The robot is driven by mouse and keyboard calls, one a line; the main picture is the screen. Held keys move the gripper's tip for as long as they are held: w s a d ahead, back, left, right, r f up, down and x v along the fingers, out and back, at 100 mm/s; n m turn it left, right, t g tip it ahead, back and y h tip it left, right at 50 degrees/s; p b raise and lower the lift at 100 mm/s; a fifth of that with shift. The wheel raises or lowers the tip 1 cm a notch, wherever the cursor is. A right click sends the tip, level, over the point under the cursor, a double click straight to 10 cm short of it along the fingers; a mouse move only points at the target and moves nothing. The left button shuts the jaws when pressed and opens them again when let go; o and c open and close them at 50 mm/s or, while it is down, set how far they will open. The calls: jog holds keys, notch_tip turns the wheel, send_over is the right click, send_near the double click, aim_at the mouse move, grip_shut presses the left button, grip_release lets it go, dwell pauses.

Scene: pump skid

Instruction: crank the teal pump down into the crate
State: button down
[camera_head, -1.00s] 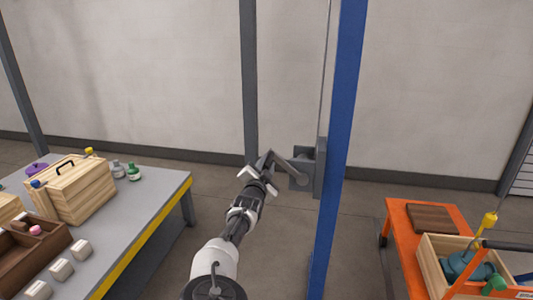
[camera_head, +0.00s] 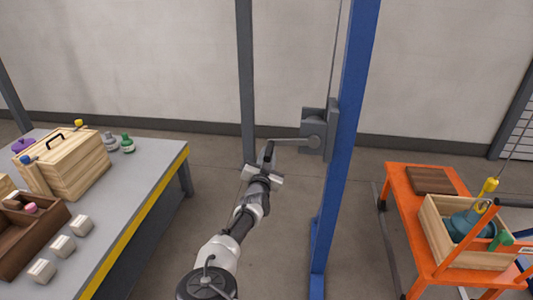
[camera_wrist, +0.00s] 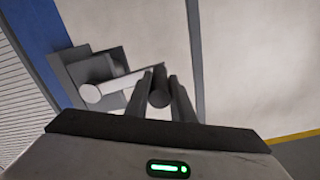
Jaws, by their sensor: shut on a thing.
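The teal pump (camera_head: 465,223) sits low inside the wooden crate (camera_head: 482,259) at the right in the head view; its underside is hidden by the crate walls, so I cannot tell if it touches the bottom. A yellow hook block (camera_head: 489,187) is above it on a thin cable. The grey winch (camera_head: 318,120) is on the blue post (camera_head: 352,140). Its crank arm (camera_head: 290,142) points left, roughly level. My gripper (camera_head: 266,170) is shut on the dark crank handle (camera_head: 268,153). In the wrist view, the handle (camera_wrist: 159,86) is between my fingers (camera_wrist: 158,100).
The crate stands on an orange cart (camera_head: 398,188) beside a brown board (camera_head: 432,180). A grey table (camera_head: 140,175) with a yellow edge is at the left, bearing a wooden box (camera_head: 75,165), bottles and blocks. Floor is open between table and post.

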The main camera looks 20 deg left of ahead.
jog(key=shift+d+f+b, duration=0.1)
jog(key=shift+f+b, duration=0.45)
jog(key=shift+f, duration=0.75)
jog(key=shift+d+f, duration=0.1)
jog(key=shift+d, duration=0.1)
jog(key=c, duration=1.5)
grip_release()
jog(key=shift+c, duration=0.2)
jog(key=p+v, duration=0.2)
jog(key=v, duration=1.5)
jog(key=shift+s, duration=0.2)
